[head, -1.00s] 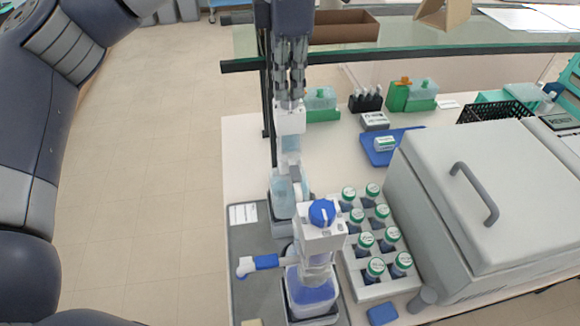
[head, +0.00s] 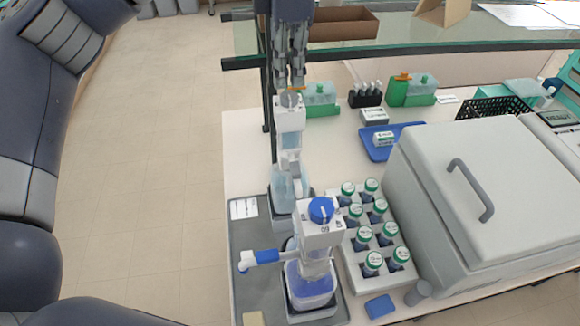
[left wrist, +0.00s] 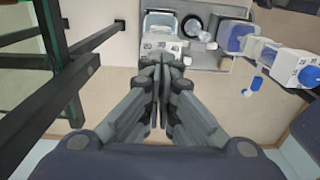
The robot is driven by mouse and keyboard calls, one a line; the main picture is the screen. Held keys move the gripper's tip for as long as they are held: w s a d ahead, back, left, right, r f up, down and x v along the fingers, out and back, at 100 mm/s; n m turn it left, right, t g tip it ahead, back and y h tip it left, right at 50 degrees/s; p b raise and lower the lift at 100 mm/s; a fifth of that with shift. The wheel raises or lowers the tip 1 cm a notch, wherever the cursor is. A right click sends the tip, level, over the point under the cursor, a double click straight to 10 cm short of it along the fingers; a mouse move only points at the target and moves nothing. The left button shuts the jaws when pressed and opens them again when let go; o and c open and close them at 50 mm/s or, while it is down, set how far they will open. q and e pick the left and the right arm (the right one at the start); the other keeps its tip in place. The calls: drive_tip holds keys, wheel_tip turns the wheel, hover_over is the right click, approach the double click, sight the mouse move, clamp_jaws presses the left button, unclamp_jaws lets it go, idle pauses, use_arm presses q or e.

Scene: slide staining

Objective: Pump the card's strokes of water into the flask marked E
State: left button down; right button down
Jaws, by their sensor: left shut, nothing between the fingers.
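My left gripper (head: 290,82) is shut and empty, just above the grey round top (head: 290,98) of the rear white dispenser head (head: 290,118). That dispenser stands on a clear bottle of pale blue liquid (head: 284,190). The left wrist view also shows my shut fingers (left wrist: 166,62) beside the white dispenser head (left wrist: 160,44). A front dispenser (head: 320,236) with a blue cap and blue-tipped spout stands on a bottle of deeper blue liquid (head: 312,288). A white card (head: 243,209) lies at the left; its writing is unreadable. I cannot pick out a flask marked E.
A grey tray (head: 250,290) carries both dispensers. A rack (head: 352,268) of several green-capped bottles stands right of them, beside a large grey lidded machine (head: 470,200). A dark-edged glass shelf (head: 420,50) crosses behind. Bare bench (head: 245,150) lies left of the rear dispenser.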

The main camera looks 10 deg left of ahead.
use_arm(q)
wheel_tip(320, 180, up, 5)
drive_tip(key=p, duration=0.3)
drive_tip(key=shift+p, duration=0.3)
drive_tip(key=shift+f, duration=0.1)
